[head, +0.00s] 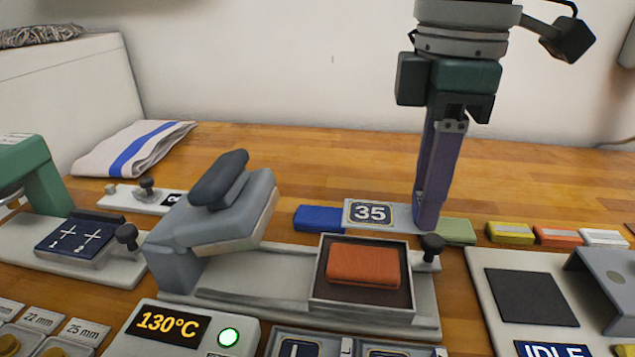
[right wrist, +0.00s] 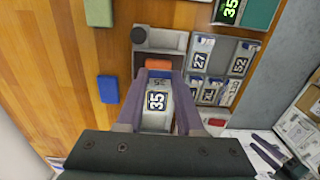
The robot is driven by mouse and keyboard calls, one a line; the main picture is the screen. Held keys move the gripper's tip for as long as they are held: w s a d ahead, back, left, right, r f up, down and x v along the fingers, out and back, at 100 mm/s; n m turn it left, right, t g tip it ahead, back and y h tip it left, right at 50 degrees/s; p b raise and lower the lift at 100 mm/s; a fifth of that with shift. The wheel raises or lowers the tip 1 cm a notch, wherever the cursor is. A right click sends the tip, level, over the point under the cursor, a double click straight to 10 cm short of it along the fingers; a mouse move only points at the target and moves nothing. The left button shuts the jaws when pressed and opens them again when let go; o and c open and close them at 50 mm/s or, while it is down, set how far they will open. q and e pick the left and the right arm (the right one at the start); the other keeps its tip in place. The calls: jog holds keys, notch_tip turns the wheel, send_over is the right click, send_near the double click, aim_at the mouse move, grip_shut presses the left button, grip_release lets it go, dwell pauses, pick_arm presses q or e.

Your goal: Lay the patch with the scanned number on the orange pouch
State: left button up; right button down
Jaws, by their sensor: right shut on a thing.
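The orange pouch (head: 362,265) lies in the shallow tray (head: 318,297) at the right end of the press base. It also shows in the right wrist view (right wrist: 158,64), just beyond the fingers. My right gripper (head: 428,222) points down behind the tray and is shut on the patch numbered 35 (head: 371,213). In the right wrist view, the patch (right wrist: 157,101) sits between the two fingers (right wrist: 160,112), number upward, apart from the pouch. A green display (right wrist: 231,9) reads 35.
The press head (head: 218,207) is tilted up, left of the tray. A black knob (head: 432,246) stands at the tray's right. A blue pouch (head: 320,219) and a green one (head: 456,231) lie behind. A compartmented bin (right wrist: 215,71) holds other numbered patches.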

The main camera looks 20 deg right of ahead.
jog(key=shift+f+b, duration=0.35)
jog(key=shift+f, duration=2.8)
jog(key=c, duration=0.5)
grip_release()
jog(key=shift+f, duration=0.1)
jog(key=shift+c, duration=0.2)
notch_tip(320, 180, up, 12)
jog(key=shift+r+p, duration=0.15)
jog(key=shift+p, duration=0.55)
